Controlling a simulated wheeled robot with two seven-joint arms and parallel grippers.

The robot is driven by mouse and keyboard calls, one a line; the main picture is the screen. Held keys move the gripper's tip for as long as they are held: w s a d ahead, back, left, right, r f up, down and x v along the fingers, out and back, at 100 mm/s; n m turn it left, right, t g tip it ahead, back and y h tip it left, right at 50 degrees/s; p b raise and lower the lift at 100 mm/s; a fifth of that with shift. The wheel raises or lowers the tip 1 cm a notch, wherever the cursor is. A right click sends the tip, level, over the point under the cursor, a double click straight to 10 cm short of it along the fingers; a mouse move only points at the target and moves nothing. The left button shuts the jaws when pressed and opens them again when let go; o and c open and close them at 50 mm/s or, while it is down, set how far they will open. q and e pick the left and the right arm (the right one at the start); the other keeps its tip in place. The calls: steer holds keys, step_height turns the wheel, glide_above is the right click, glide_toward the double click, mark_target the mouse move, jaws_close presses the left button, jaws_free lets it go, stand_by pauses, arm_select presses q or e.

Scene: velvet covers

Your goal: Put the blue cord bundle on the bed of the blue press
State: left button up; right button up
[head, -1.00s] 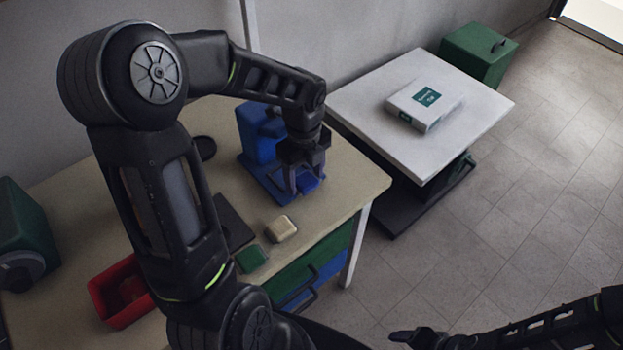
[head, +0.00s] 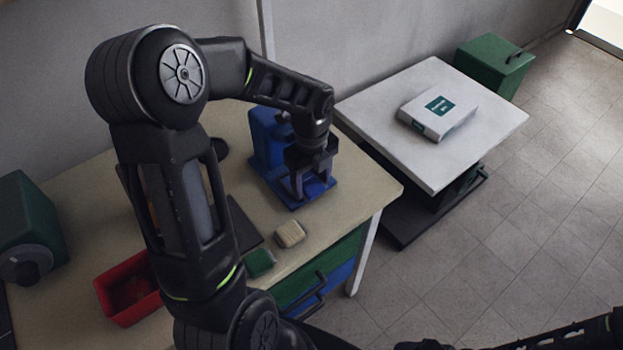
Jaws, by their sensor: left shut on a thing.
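The blue press (head: 266,142) stands at the back right of the wooden table, and its flat blue bed (head: 293,203) reaches toward the front. My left gripper (head: 313,188) points down over the bed, its fingers low and close to it. It is shut on the blue cord bundle, which is mostly hidden between the fingers and blends with the blue bed. I cannot tell whether the bundle touches the bed. My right gripper (head: 424,345) is at the bottom edge, mostly cut off, and its jaws cannot be made out.
A cream bundle (head: 290,233) and a green bundle (head: 259,262) lie near the table's front edge. A red bin (head: 122,301) and a green machine (head: 28,222) are at left. A white table (head: 445,165) with a boxed package (head: 438,112) stands at right, beside a green cabinet (head: 490,68).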

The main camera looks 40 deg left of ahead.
arm_select(q)
steer(key=shift+f, duration=0.1)
steer(key=o, duration=1.4)
steer(key=d+r+p, duration=0.2)
steer(key=r, duration=0.1)
steer(key=s+d+r+p, duration=0.1)
steer(key=r, duration=0.1)
steer(key=shift+p, duration=0.35)
